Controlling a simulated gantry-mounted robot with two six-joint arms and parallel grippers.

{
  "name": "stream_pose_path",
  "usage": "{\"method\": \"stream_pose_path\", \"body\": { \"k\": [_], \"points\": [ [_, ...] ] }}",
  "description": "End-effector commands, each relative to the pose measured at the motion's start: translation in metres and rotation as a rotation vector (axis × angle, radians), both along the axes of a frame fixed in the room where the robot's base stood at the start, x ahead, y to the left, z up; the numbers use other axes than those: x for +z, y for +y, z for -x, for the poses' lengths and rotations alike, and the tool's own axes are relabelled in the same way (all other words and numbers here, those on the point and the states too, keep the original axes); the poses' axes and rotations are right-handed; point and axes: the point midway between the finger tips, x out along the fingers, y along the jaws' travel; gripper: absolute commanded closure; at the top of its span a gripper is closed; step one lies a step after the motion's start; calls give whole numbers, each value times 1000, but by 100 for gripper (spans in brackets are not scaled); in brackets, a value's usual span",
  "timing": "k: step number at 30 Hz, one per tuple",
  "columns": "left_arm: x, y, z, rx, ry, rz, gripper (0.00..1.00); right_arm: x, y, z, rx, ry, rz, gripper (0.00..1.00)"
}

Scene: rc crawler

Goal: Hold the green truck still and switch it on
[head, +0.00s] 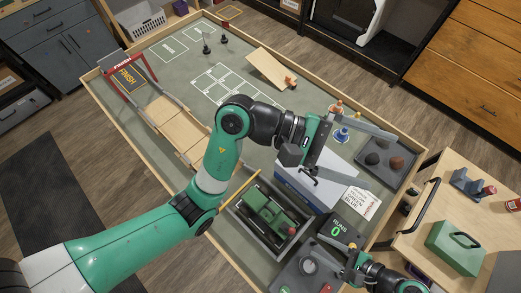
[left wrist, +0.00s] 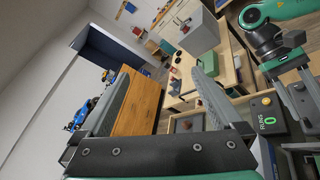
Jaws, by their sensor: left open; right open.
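The green truck (head: 262,209) sits in a dark grey open-topped box (head: 243,229) near the front of the table, partly in shadow. Its switch is too small to make out. My left gripper (head: 384,162) is open and empty, raised beyond and to the right of the truck, its fingers pointing right. In the left wrist view the left gripper (left wrist: 165,68) shows two spread fingers with nothing between them. My right gripper (head: 315,246) is low at the front right, beside the RUNS counter (head: 338,230), open and apart from the truck.
A white and blue box (head: 305,190) stands between the truck's box and a grey tray of rocks (head: 384,172). A wooden ramp (head: 180,127) and a small tilted board (head: 270,68) are further back. A side table with a green case (head: 455,248) is right.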

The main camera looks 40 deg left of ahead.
Motion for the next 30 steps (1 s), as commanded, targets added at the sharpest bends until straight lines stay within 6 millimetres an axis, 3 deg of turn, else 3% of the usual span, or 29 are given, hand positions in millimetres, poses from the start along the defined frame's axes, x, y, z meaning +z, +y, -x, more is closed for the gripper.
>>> {"method": "stream_pose_path", "body": {
  "k": [1,7,12,15,18,21,30],
  "points": [
    [-32,7,-5,18,45,-90,0,0,0,0,0,0,0,50],
    [-163,55,1,57,276,-461,0,0,0,0,0,0,0,50],
    [-258,107,39,69,547,-715,0,0,0,0,0,0,0,50],
    [-300,133,65,90,699,-805,0,0,0,0,0,0,0,50],
    [-330,147,85,105,795,-839,0,0,0,0,0,0,0,50],
    [-344,151,100,98,841,-830,0,0,0,0,0,0,0,50],
    [-354,150,104,101,852,-823,0,0,0,0,0,0,0,50]
  ]
}}
